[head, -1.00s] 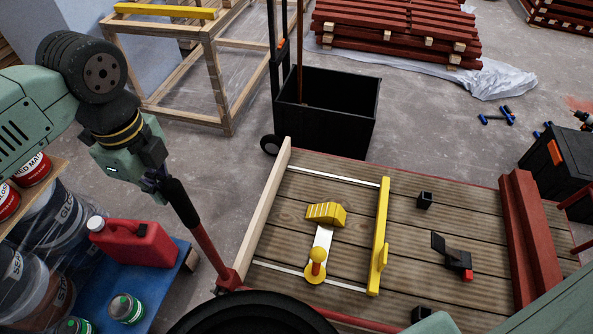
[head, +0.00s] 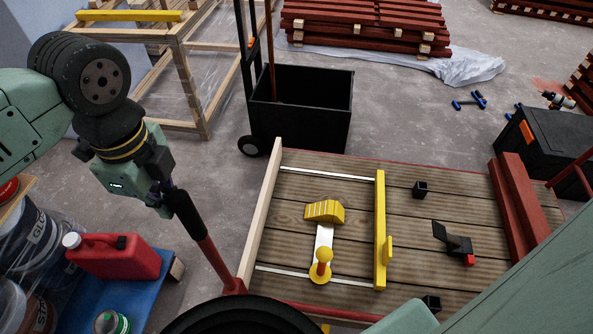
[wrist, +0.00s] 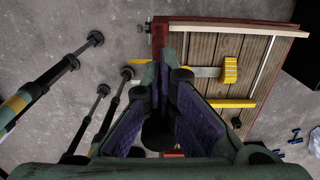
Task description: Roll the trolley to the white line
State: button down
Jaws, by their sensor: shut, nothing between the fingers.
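The trolley has a plank deck (head: 345,265) with a red edge. A post (head: 212,258) with a black upper part rises at its near left corner. In the wrist view the deck (wrist: 200,48) is at the upper right. My gripper (head: 163,198) is by the post's black top; I cannot tell whether they touch. In the wrist view my gripper (wrist: 172,65) has its purple-padded fingers closed together, with no object visible between their tips. I can make out no white line on the floor; pale strips cross the deck.
A black bin (head: 300,105) on wheels stands just behind the deck. A wooden frame (head: 178,60) is at the back left. A blue platform (head: 125,300) with a red canister (head: 115,256) is close at left. A black toolbox (head: 550,145) is at right.

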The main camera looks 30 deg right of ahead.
jog(key=s+d+b, duration=0.5)
jog(key=s+d, duration=1)
jog(key=d, duration=0.5)
jog(key=shift+s+b, duration=0.35)
jog(key=shift+b, duration=0.05)
dwell(1.9)
jog(key=shift+w+a, duration=0.15)
dwell(0.4)
notch_tip(320, 180, up, 9)
jog(key=w+a+p, duration=0.1)
jog(key=p, duration=0.5)
jog(key=shift+a+p, duration=0.15)
jog(key=shift+p, duration=0.15)
jog(key=shift+s, duration=0.1)
dwell(0.7)
